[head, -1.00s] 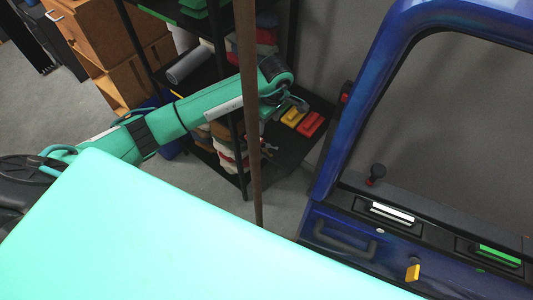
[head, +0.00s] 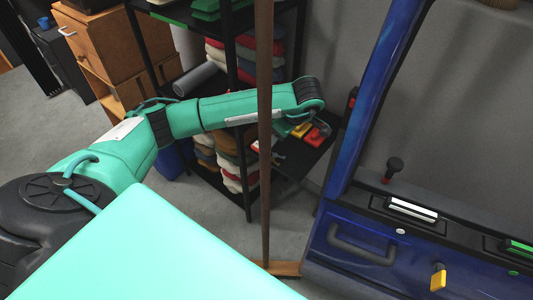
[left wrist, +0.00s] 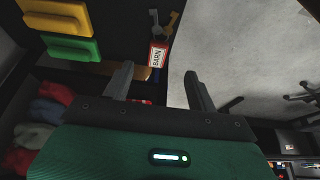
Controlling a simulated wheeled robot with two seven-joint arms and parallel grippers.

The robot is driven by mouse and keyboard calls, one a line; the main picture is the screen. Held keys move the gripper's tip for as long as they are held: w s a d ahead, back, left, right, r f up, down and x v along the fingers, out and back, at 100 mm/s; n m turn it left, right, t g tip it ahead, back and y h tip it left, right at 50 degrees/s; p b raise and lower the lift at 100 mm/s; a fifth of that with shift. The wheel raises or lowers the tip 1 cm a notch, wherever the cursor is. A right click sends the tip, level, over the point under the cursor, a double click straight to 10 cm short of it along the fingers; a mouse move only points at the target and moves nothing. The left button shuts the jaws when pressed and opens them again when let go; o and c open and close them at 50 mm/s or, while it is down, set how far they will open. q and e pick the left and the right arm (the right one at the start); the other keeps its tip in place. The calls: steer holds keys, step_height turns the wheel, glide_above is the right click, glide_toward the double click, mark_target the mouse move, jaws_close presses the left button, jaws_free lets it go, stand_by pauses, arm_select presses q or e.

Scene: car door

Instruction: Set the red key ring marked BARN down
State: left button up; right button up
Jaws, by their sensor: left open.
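The red key ring marked BARN (left wrist: 157,55) shows in the left wrist view, with its tag and keys against the dark shelf top near the shelf's edge. My left gripper (left wrist: 159,88) is open, its two fingers apart on either side of the tag's lower end. I see no finger closed on the tag. In the head view my left arm reaches over the black shelf (head: 296,160), and the arm hides its fingers. I cannot clearly make out the key ring there. My right gripper is not in view.
Yellow (left wrist: 57,17) and green (left wrist: 72,48) blocky items sit beside the key ring; a red one (head: 316,134) shows in the head view. A broom handle (head: 264,200) stands upright before the shelf. A blue car door (head: 350,245) stands to the right.

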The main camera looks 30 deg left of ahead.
mark_target(255, 145)
arm_select(q)
steer(key=x, duration=0.9)
steer(key=shift+a+f+b, duration=0.1)
steer(key=shift+f+b, duration=0.2)
steer(key=shift+b, duration=0.05)
steer(key=shift+a+f, duration=0.15)
steer(key=shift+f, duration=0.15)
steer(key=shift+c, duration=1.1)
steer(key=c, duration=0.9)
steer(key=shift+o, duration=0.2)
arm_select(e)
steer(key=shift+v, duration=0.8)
arm_select(q)
steer(key=shift+r, duration=0.15)
